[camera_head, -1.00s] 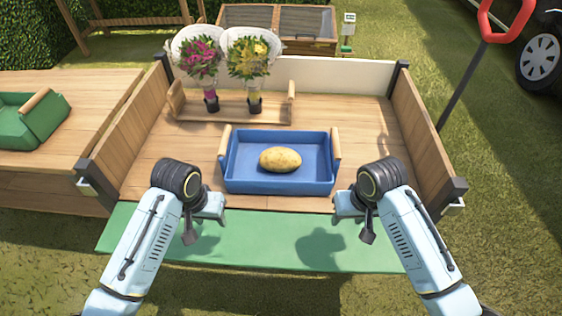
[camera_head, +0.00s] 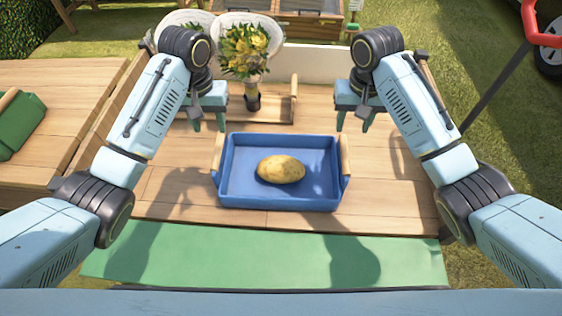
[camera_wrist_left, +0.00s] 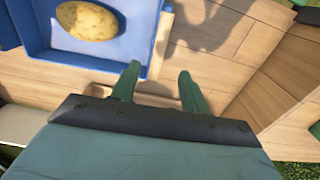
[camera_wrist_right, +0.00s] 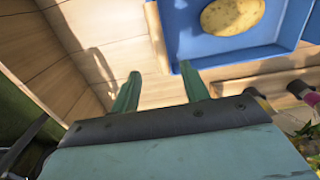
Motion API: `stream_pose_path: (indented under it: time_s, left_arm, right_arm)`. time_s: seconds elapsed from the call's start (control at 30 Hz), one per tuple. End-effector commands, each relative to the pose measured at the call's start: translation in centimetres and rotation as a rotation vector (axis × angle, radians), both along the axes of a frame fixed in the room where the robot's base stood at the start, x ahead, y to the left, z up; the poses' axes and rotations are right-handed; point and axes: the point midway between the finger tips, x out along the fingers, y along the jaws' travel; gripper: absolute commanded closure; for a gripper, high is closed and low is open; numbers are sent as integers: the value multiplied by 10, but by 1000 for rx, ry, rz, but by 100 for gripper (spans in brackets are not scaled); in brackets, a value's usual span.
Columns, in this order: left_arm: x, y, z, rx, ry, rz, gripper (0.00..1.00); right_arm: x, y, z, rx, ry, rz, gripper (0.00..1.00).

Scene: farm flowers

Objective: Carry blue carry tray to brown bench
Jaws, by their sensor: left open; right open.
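The blue carry tray (camera_head: 230,190) stands on the wooden cart bed, with a wooden handle at its left end and another at its right end. A potato (camera_head: 281,169) lies in it. My left gripper (camera_head: 208,126) is open and empty above the tray's left handle; its fingers (camera_wrist_left: 157,85) show near that handle (camera_wrist_left: 162,40) in the left wrist view. My right gripper (camera_head: 353,126) is open and empty above the right handle; its fingers (camera_wrist_right: 160,85) show beside that handle (camera_wrist_right: 156,35) in the right wrist view. Neither gripper visibly touches the tray.
A wooden carrier (camera_head: 280,108) with flower bouquets (camera_head: 249,52) stands behind the tray. At left, a wooden bench-like surface (camera_head: 75,90) holds a green tray (camera_head: 20,125). The cart's side walls flank the bed. A green strip (camera_head: 250,255) lies along its front edge.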

Motion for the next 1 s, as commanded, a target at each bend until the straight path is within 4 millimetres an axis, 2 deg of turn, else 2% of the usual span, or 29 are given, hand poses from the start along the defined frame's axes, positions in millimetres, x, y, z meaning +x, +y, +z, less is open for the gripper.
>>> stream_pose_path:
  time_s: [0.37, 0.63, 0.77, 1.0]
  left_arm:
    - [0, 0, -5, 0, -1, 0, 55]
    - [0, 0, -19, 0, -1, 0, 55]
    - [0, 0, -27, 0, -1, -1, 55]
    - [-1, 0, -74, 0, 3, 1, 55]
  right_arm:
    - [3, 4, -2, 8, -14, 4, 55]
    - [5, 5, -15, 11, -19, 3, 55]
    - [-1, 3, -27, 8, 0, 0, 55]
    - [-1, 0, -75, -1, 4, 1, 55]
